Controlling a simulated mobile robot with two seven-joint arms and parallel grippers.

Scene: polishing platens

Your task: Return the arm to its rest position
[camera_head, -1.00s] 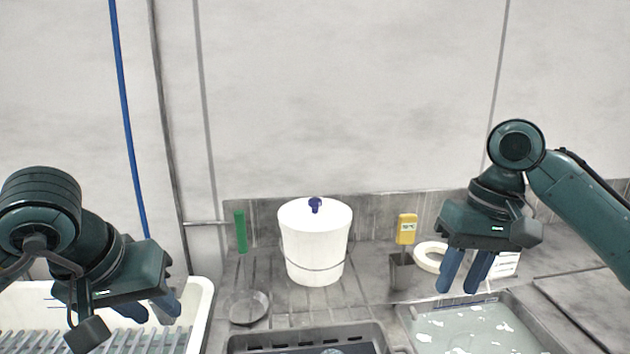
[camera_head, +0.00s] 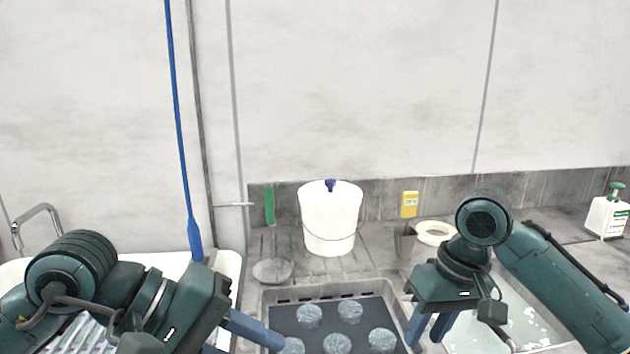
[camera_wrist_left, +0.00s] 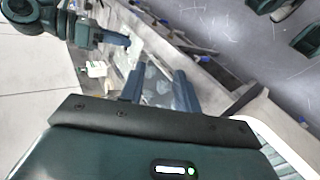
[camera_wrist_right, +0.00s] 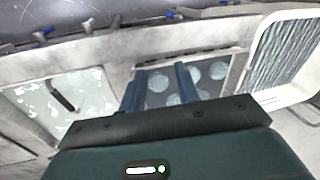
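My right gripper (camera_head: 430,327) hangs with its two blue fingers pointing down, above the counter between the black-lined tray and the liquid basin. In the right wrist view its fingers (camera_wrist_right: 158,92) are apart with nothing between them. My left gripper (camera_head: 235,335) is at the lower left, its fingers pointing right toward the tray's left edge and partly cut off. In the left wrist view its fingers (camera_wrist_left: 158,88) are also apart and empty. Both arms are bent and raised in front of me.
A tray (camera_head: 275,297) holds several grey discs. Right of it is a liquid basin (camera_head: 520,322). Behind stand a white bucket (camera_head: 330,220), a yellow meter (camera_head: 409,204), a white ring (camera_head: 434,234) and a bottle (camera_head: 606,216). A white sink (camera_head: 233,268) is left.

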